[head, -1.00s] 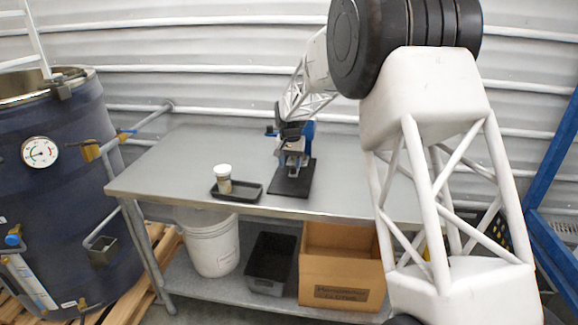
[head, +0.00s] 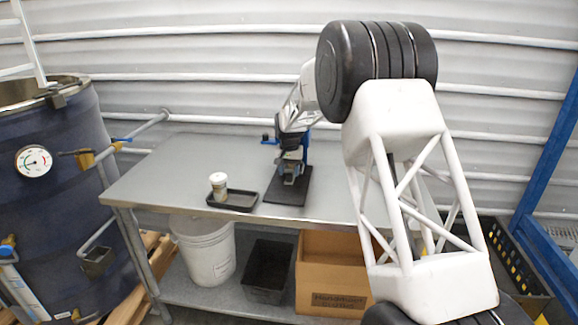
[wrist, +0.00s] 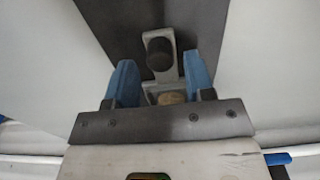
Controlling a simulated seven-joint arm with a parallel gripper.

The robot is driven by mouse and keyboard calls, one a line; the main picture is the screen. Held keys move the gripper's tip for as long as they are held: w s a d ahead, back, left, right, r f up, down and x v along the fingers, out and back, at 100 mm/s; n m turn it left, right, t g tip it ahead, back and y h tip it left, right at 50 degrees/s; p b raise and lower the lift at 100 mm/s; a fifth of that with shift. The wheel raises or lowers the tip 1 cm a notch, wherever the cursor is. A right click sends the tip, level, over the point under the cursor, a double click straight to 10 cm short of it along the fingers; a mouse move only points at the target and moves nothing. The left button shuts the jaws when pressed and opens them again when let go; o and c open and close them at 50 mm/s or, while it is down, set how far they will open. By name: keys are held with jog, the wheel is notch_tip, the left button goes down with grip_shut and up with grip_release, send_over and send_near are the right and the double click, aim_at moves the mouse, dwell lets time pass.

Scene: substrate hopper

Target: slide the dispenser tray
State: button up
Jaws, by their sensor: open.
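The dispenser (head: 288,178) stands on a black base plate (head: 290,196) on the table; my gripper covers much of it in the head view. In the wrist view its pale grey bracket (wrist: 157,75) carries a black knob (wrist: 159,54), and the dark base plate (wrist: 130,25) lies below. My gripper (wrist: 158,64) is open, with one blue finger on each side of the bracket and knob. I see gaps beside the knob; whether a finger touches the bracket is unclear. A small tan round part (wrist: 171,98) shows between the fingers. I cannot tell which part is the sliding tray.
A shallow black tray (head: 245,207) with a white-lidded jar (head: 219,187) sits left of the dispenser on the grey table (head: 165,165). A blue drum (head: 50,200) stands left. A bucket (head: 207,255), black bin (head: 268,272) and cardboard box (head: 330,280) are below. The table's left part is clear.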

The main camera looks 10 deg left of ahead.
jog(key=shift+f, duration=0.75)
jog(key=shift+c, duration=0.5)
jog(key=c, duration=0.5)
jog(key=shift+s, duration=0.1)
jog(key=shift+s+a, duration=0.2)
jog(key=shift+s, duration=4.55)
